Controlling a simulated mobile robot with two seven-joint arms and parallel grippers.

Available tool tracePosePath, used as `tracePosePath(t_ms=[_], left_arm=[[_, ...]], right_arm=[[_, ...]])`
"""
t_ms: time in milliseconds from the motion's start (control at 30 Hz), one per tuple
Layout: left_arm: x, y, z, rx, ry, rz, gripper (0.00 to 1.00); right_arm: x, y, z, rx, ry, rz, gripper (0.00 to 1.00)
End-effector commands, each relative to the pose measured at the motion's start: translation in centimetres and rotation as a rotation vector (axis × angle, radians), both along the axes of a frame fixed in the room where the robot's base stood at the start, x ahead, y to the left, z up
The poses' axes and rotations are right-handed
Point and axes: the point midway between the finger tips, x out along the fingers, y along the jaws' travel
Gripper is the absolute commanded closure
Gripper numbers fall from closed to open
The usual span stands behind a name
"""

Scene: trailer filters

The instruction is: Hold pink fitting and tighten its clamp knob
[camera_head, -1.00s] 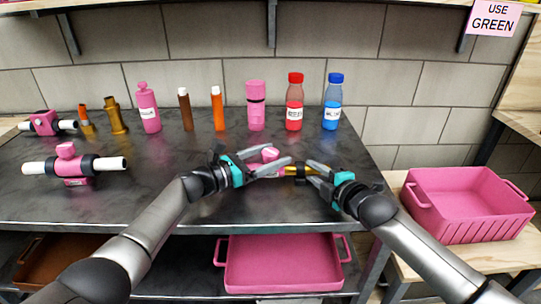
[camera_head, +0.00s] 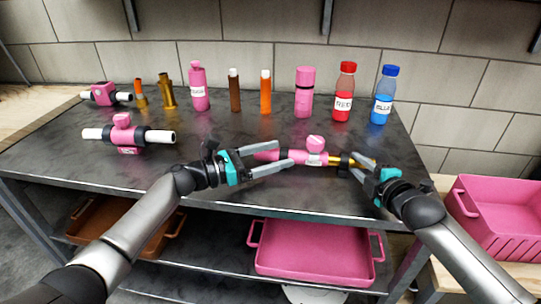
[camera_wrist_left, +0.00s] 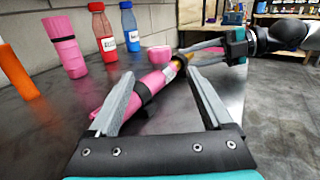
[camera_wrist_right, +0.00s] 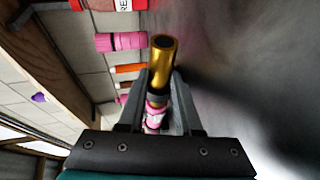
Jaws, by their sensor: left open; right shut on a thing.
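The pink fitting (camera_head: 307,157) lies near the front of the dark table, with its round pink clamp knob (camera_head: 315,144) on top. A brass tube (camera_head: 363,161) runs out of its right end; it also shows in the right wrist view (camera_wrist_right: 164,52). My right gripper (camera_head: 352,163) is shut on the brass tube beside the fitting. My left gripper (camera_head: 287,157) is open, its fingers on either side of the fitting's left part. In the left wrist view the fitting's pink body (camera_wrist_left: 152,84) lies between the open fingers. Whether a finger touches it is unclear.
Another pink clamp fitting with white pipe ends (camera_head: 126,137) stands at left. Along the back are a pink bottle (camera_head: 198,88), a pink cylinder (camera_head: 304,92), a red bottle (camera_head: 344,92) and a blue bottle (camera_head: 383,96). A pink tray (camera_head: 315,252) sits on the lower shelf.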

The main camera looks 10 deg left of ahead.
Motion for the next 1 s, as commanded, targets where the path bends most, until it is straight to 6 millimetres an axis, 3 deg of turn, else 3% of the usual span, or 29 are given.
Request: tracePosePath(t_ms=[567, 667, 1000], left_arm=[[0.1, 1.3, 0.5, 0.031, -0.022, 0.008, 0.16], [1.3, 2.5, 1.5, 0.1, -0.066, 0.03, 0.16], [7.0, 10.3, 6.2, 0.547, -0.285, 0.17, 0.16]], right_arm=[[0.0, 0.0, 0.2, 0.003, -0.003, 0.0, 1.0], [0.0, 0.0, 0.2, 0.003, -0.003, 0.0, 1.0], [0.0, 0.0, 0.2, 0.003, -0.003, 0.0, 1.0]])
